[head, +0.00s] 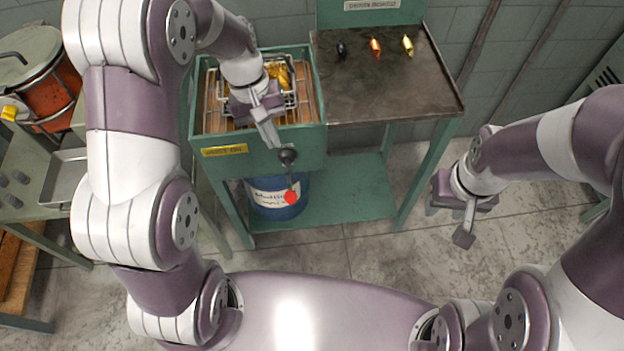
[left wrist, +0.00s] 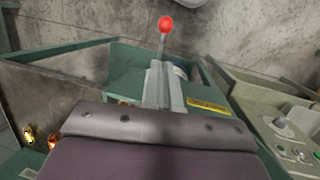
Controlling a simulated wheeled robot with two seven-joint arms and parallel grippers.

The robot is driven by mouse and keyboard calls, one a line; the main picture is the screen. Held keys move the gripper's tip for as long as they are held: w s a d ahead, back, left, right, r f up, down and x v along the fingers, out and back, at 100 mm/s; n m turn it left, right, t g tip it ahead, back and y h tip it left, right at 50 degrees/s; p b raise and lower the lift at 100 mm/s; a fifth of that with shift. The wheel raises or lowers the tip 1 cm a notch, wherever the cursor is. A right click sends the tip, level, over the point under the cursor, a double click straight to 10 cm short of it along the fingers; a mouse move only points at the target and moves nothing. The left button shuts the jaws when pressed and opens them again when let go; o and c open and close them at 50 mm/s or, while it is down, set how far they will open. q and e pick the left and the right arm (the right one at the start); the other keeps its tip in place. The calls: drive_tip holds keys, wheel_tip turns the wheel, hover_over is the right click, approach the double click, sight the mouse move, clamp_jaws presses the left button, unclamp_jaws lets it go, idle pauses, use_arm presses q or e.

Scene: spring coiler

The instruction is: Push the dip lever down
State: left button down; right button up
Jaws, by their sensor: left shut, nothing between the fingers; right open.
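The dip lever has a red ball knob (head: 291,197) on a thin rod. The rod comes from a dark round hub (head: 287,157) on the front of the green tank (head: 235,142). The knob hangs out in front of the tank, nearer to me than the hub. My left gripper (head: 274,138) is shut and empty, over the tank's front rim, just above the hub. In the left wrist view the knob (left wrist: 165,24) shows beyond the shut fingertips (left wrist: 158,68), apart from them. Contact with the hub or rod cannot be told. My right gripper (head: 452,224) is open, empty and off to the right.
A wire basket (head: 290,98) with yellow pieces sits in the tank under my left wrist. A dark-topped bench (head: 390,95) on the right carries several small coloured items. A blue drum (head: 277,207) stands below the tank. The floor in front is clear.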

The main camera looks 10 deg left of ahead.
use_arm(q)
drive_tip(key=s+a, duration=0.1)
drive_tip(key=s, duration=0.1)
drive_tip(key=b, duration=0.4)
approach(288, 194)
drive_tip(key=x, duration=0.7)
drive_tip(key=shift+w, duration=0.1)
use_arm(e)
drive_tip(key=f, duration=0.2)
drive_tip(key=a+f, duration=0.1)
drive_tip(key=shift+s+a+f, duration=0.1)
drive_tip(key=shift+s+f, duration=0.1)
drive_tip(key=shift+s, duration=0.15)
